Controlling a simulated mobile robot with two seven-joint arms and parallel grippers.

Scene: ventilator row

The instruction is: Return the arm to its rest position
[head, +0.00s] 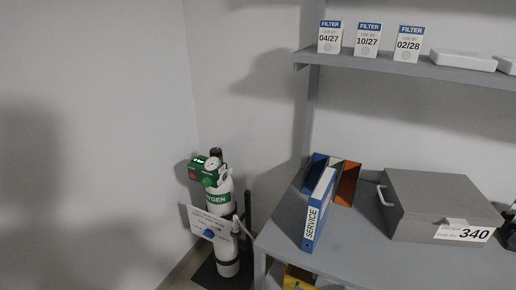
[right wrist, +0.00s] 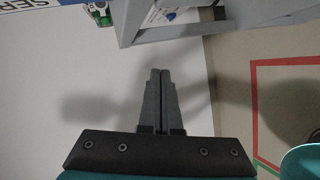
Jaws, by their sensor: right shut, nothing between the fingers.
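My right gripper (right wrist: 160,75) shows in the right wrist view with its two dark fingers pressed together and nothing between them. It is in open space, apart from the grey shelf frame at the top of that view. Neither gripper shows in the head view, and my left gripper is in no view.
A grey bench (head: 350,250) holds a blue SERVICE binder (head: 319,210) and a grey case (head: 440,200) labelled 340. An oxygen cylinder (head: 222,225) stands left of it. A shelf (head: 400,68) above carries FILTER boxes (head: 368,40). Floor tape (right wrist: 290,62) lies at right.

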